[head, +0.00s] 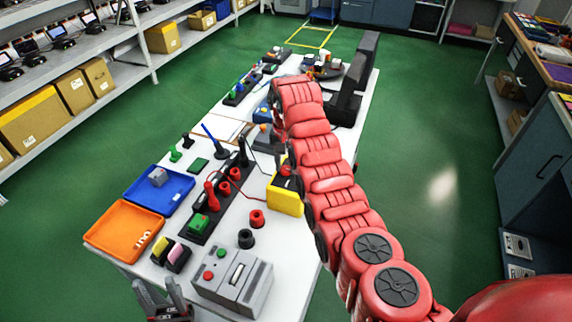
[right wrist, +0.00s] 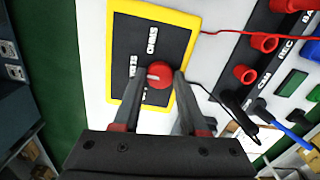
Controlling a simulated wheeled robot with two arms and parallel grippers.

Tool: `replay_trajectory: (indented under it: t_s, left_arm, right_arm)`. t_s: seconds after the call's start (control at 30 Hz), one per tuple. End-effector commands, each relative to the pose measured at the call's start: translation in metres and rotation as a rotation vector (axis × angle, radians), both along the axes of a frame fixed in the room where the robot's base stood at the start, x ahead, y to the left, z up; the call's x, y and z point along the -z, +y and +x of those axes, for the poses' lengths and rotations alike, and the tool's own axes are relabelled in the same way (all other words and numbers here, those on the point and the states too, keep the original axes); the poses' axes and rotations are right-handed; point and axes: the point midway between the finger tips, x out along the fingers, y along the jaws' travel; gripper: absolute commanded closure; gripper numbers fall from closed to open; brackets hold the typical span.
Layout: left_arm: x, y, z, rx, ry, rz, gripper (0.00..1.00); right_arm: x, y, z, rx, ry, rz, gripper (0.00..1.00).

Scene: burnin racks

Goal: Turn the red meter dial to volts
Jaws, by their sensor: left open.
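The yellow-framed meter (head: 284,201) stands on the white table, partly behind my right arm. In the right wrist view the meter (right wrist: 120,60) has a dark face with white lettering. One word looks like OHMS; another further left is partly hidden by a finger. The red dial (right wrist: 160,75) shows a small pale mark on its left side. My right gripper (right wrist: 160,78) has one finger on each side of the dial; I cannot tell whether they touch it. In the head view my right arm hides this gripper. My left gripper (head: 164,296) is open and empty at the table's near end.
Near the left gripper are a grey box with buttons (head: 232,280), an orange tray (head: 124,231) and a blue tray (head: 160,190). A dark strip with red sockets (right wrist: 262,42) lies beside the meter. Red and black leads run from the meter. Shelves line the left.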

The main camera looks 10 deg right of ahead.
Motion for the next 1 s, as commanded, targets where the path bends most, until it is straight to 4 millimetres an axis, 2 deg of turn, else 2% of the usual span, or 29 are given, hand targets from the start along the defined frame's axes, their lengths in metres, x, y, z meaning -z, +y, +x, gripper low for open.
replay_trajectory:
  t_s: [0.03, 0.13, 0.17, 0.43, 0.53, 0.67, 0.83, 1.0]
  left_arm:
    - [0.0, 0.0, 0.0, 0.0, 0.0, 0.0, 0.5]
    - [0.0, 0.0, 0.0, 0.0, 0.0, 0.0, 0.5]
    - [0.0, 0.0, 0.0, 0.0, 0.0, 0.0, 0.5]
    - [-0.001, 0.0, 0.0, 0.0, 0.0, 0.0, 0.5]
    - [-0.007, 0.0, 0.0, 0.0, 0.0, 0.0, 0.5]
    - [-0.027, 0.0, 0.0, 0.0, 0.0, 0.0, 0.5]
    - [-0.054, 0.0, 0.0, 0.0, 0.0, 0.0, 0.5]
    - [-0.043, 0.0, 0.0, 0.0, 0.0, 0.0, 0.5]
  right_arm:
    - [0.0, 0.0, 0.0, -0.001, 0.0, 0.0, 0.49]
    - [0.0, 0.0, 0.0, -0.001, 0.0, 0.0, 0.31]
    - [0.0, 0.0, 0.0, -0.001, 0.0, 0.0, 0.28]
    - [-0.001, 0.0, 0.0, -0.001, 0.0, 0.0, 0.28]
    - [-0.008, 0.0, 0.0, 0.0, 0.0, 0.0, 0.28]
    - [-0.029, -0.001, 0.0, 0.001, 0.0, 0.001, 0.28]
    - [-0.07, -0.003, 0.001, 0.002, -0.002, -0.001, 0.28]
    - [-0.099, -0.001, 0.001, -0.001, -0.004, -0.002, 0.28]
